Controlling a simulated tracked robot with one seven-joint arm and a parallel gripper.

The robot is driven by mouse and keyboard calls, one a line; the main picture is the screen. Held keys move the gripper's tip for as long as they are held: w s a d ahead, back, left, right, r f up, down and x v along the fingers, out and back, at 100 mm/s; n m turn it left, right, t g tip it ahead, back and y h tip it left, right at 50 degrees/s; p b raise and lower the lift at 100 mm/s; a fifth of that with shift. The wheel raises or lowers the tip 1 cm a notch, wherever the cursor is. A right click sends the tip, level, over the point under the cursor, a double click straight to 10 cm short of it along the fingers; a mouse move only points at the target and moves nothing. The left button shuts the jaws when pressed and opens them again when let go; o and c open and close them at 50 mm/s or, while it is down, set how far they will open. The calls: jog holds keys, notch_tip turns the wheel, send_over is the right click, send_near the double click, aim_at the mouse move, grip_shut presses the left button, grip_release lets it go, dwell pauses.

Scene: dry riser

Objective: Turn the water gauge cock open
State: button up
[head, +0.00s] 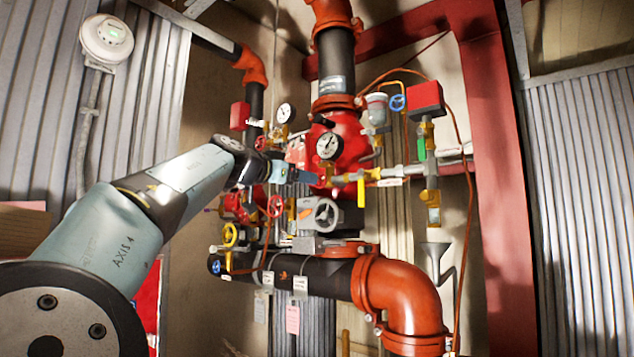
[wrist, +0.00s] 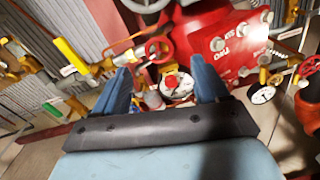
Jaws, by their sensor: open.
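My gripper (head: 308,176) reaches in front of the red valve body (head: 345,148) in the head view. In the wrist view, my gripper (wrist: 163,68) is open, with its two blue fingers spread. A round white part with a red centre (wrist: 175,84) shows between the fingers; nothing is seen clamped. I cannot tell whether it is the water gauge cock. A white-faced gauge (head: 329,146) stands just above my gripper in the head view, and another gauge (head: 286,113) is higher left. Small brass fittings near the fingers are partly hidden by my gripper.
A yellow lever (head: 361,193) hangs from the brass pipe right of my gripper. A large orange elbow (head: 400,300) is at the lower right, beside a red steel frame (head: 490,150). Pipework crowds the area.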

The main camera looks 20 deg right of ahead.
aim_at(320, 180)
jog(key=x, duration=0.7)
jog(key=shift+a, duration=0.1)
jog(key=c, duration=1)
jog(key=shift+c, duration=0.4)
